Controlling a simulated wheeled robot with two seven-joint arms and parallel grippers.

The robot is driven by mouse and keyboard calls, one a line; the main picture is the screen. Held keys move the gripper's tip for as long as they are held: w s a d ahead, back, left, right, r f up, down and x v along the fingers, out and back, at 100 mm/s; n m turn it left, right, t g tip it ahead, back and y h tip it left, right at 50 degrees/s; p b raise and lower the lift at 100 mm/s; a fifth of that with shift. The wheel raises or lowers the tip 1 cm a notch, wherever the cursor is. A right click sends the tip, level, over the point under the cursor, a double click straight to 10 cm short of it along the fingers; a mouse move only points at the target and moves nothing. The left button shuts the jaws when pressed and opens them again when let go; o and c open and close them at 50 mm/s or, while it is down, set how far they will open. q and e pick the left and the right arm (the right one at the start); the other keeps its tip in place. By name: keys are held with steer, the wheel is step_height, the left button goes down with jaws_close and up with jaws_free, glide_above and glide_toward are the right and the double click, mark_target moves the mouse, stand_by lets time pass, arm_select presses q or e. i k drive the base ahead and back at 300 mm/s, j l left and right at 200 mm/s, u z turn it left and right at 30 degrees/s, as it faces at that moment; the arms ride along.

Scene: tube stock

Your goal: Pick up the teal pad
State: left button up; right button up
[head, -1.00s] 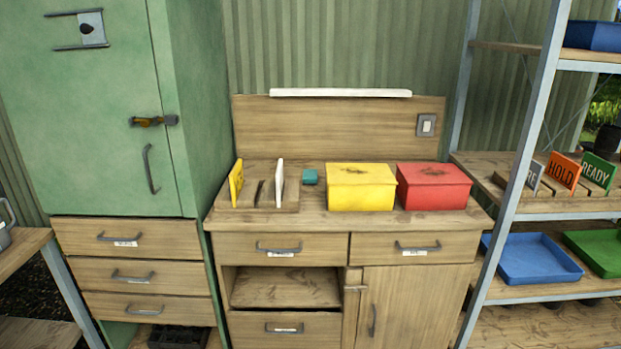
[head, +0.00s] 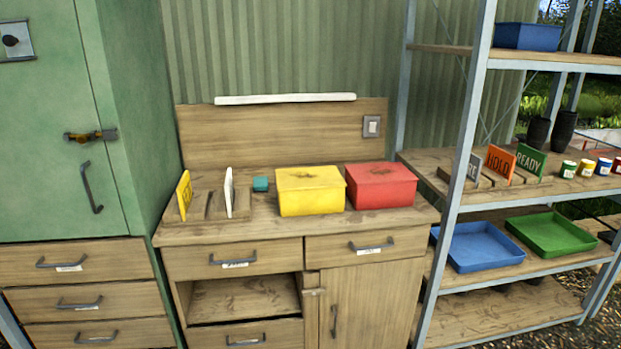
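The teal pad (head: 260,184) is a small block on the wooden workbench top (head: 270,223). It sits toward the back, between the wooden card rack (head: 205,217) on its left and the yellow box (head: 310,192) on its right. Its top and front face show, and nothing covers it. Neither of my grippers shows in the head view.
A red box (head: 381,186) stands right of the yellow one. The rack holds a yellow card (head: 184,195) and a white card (head: 229,192) upright. A green cabinet (head: 150,110) stands left of the bench. A metal-framed shelf (head: 463,170) with trays stands right.

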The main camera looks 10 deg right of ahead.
mark_target(260, 184)
steer(key=i+l+z, duration=0.1)
steer(key=l, duration=0.35)
steer(key=i+l+z, duration=0.15)
steer(key=i+l, duration=0.15)
steer(key=i+l+z, duration=0.1)
steer(key=i+l, duration=0.15)
steer(key=l, duration=0.25)
steer(key=i+l+z, duration=0.1)
steer(key=l, duration=0.3)
steer(key=i, duration=0.1)
